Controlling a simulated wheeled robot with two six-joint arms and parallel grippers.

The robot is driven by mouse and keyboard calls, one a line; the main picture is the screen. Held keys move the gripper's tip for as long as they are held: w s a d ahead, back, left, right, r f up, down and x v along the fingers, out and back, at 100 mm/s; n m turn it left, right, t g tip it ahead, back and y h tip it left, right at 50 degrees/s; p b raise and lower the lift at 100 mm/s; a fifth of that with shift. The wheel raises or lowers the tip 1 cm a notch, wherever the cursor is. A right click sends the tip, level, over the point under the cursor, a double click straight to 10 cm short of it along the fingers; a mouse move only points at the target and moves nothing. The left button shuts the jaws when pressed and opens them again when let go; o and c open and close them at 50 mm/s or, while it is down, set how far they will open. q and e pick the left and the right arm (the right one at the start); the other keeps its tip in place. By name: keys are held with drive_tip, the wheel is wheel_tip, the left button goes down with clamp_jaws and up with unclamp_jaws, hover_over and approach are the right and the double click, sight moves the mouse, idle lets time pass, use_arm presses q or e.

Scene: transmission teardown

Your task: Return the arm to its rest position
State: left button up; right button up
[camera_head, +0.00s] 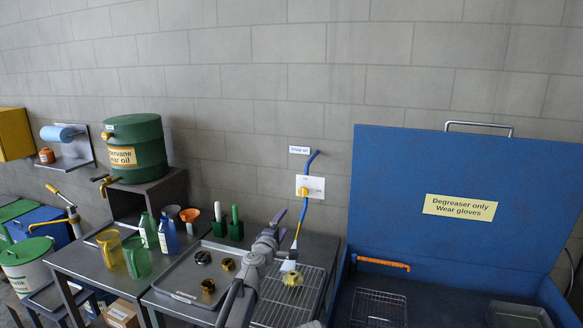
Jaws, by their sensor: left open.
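My left arm comes up from the bottom edge, and its gripper (284,238) is open above the bench, between the tray and the wire rack. I see nothing held between its fingers. A yellowish round part (292,279) lies on the wire rack (272,313), just below and right of the gripper. A small pale piece above that part is too small to make out. My right gripper is not in view.
A metal tray (181,285) with dark and brass parts lies left of the arm. A blue air hose (305,187) hangs from the wall behind the gripper. The blue degreaser basin's raised lid (400,205) stands at right. Bottles, jugs and an oil drum (136,148) stand at left.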

use_arm(q)
drive_tip(key=s+d+f+m+g+h, duration=0.1)
drive_tip(key=s+f+m+g, duration=0.4)
drive_tip(key=s, duration=0.4)
drive_tip(key=s+f+m+g+h, duration=0.1)
drive_tip(key=s+f+m+g, duration=0.3)
drive_tip(key=s+f+m, duration=0.4)
drive_tip(key=s+a+f+m+g+y, duration=0.1)
drive_tip(key=s+a+f+g+y, duration=0.35)
drive_tip(key=s+a, duration=0.4)
drive_tip(key=s+a+f+m+g+y, duration=0.1)
drive_tip(key=s+a+f+g+y, duration=0.35)
drive_tip(key=s, duration=0.75)
drive_tip(key=s+d+m, duration=0.3)
drive_tip(key=s+d, duration=0.3)
drive_tip(key=d, duration=0.3)
